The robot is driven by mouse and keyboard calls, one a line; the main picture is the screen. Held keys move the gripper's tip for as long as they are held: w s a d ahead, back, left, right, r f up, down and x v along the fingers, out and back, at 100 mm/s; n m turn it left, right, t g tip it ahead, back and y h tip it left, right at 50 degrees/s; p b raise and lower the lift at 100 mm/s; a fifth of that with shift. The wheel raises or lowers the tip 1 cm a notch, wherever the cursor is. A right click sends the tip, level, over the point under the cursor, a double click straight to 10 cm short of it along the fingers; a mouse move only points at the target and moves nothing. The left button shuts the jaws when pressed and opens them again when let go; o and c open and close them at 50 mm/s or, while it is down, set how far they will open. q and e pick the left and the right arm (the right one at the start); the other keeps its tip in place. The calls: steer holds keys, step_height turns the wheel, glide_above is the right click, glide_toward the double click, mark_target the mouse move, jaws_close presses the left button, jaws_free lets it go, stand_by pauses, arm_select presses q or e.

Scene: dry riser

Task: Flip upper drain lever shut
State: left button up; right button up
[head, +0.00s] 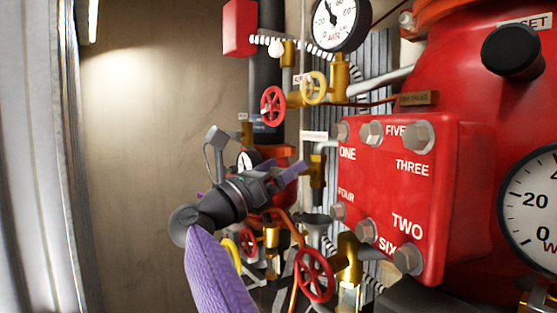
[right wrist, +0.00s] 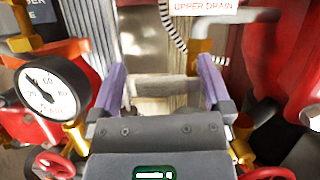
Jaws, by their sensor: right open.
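The white UPPER DRAIN label (right wrist: 206,6) is at the top of the right wrist view. Just below it, a grey lever handle (right wrist: 240,16) runs rightward from a brass valve (right wrist: 201,46). In the head view, a brass valve with a grey handle (head: 326,144) sits under a small white label (head: 313,135), left of the red numbered box. My right gripper (head: 280,173) is open, with its purple fingers apart. In the right wrist view the gripper (right wrist: 163,68) points toward the pipework, and the lever lies beyond and right of its right finger, seemingly untouched. My left gripper is not in view.
A red box (head: 385,195) with large bolts stands close on the right, before a big red tank (head: 465,75). Red handwheels (head: 314,275) and a brass-mounted gauge (head: 340,22) crowd the pipes. A pressure gauge (right wrist: 47,92) is near the left finger. The wall side at left is clear.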

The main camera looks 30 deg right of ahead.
steer(key=c, duration=1.3)
steer(key=shift+r+m+g, duration=0.2)
steer(key=shift+m+g, duration=0.2)
steer(key=shift+m, duration=0.4)
steer(key=o, duration=1.3)
steer(key=shift+a+f+b, duration=0.2)
steer(key=shift+b, duration=0.15)
steer(key=b+v, duration=0.3)
steer(key=v, duration=0.6)
steer(key=shift+a, duration=0.2)
steer(key=shift+f, duration=0.1)
